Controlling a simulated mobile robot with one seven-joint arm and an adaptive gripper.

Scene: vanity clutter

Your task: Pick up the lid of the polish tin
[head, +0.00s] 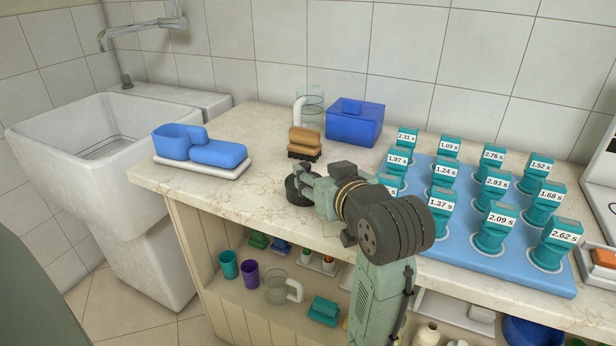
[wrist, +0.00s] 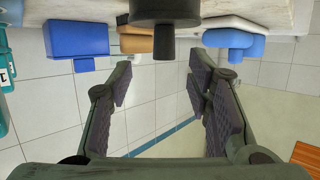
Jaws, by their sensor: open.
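The polish tin (head: 297,190) is a dark, round, low tin on the marble counter, near its front edge. My gripper partly hides it in the head view. In the wrist view, which is upside down, the dark tin (wrist: 165,8) is at the top centre. A narrower dark knob (wrist: 164,48) stands out from its lid. My gripper (head: 312,183) is close beside the tin. In the wrist view my gripper (wrist: 162,82) is open and empty, its fingers apart on either side of the knob's line. The knob appears beyond the fingertips. The seam between lid and tin is not clear.
A brown brush (head: 305,139), a glass mug (head: 311,98) and a blue box (head: 353,126) stand behind the tin. A white tray (head: 202,172) with blue items is left. Several teal labelled pieces stand on a blue board (head: 418,164) at right. Counter left of the tin is clear.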

